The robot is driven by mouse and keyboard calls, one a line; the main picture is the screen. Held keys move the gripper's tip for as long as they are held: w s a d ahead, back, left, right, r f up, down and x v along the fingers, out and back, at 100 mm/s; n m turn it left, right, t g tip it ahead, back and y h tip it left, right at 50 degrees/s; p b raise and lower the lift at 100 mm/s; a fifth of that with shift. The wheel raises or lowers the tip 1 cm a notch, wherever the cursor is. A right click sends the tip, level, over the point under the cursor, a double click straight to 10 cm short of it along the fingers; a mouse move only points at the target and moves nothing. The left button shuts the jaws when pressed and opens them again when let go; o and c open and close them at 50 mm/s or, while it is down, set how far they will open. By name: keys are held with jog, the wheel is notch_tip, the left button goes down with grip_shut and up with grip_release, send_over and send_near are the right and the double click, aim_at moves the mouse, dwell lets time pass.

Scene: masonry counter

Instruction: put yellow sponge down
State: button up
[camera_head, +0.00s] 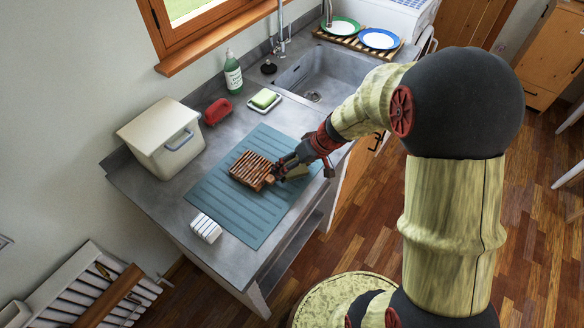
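My gripper (278,172) is low over the blue-grey ribbed mat (243,226) on the counter, beside the right edge of a brown slatted wooden piece (249,166). A small dull-yellow block (299,172), which looks like the yellow sponge, shows just right of the fingers and is partly hidden by my gripper. I cannot tell if the fingers touch it or whether it rests on the mat. The fingers are dark and small here, so their opening is unclear.
A soap dish (277,107) with a green-topped block, a green bottle (233,75), a red object (217,111) and a cream bin (162,138) stand behind the mat. The sink (320,78) and plates (379,38) are farther back.

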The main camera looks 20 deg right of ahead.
jog(key=shift+f, duration=0.15)
jog(key=o, duration=0.8)
jog(key=shift+o, duration=0.4)
jog(key=shift+r+p, duration=0.3)
jog(key=shift+p, duration=0.5)
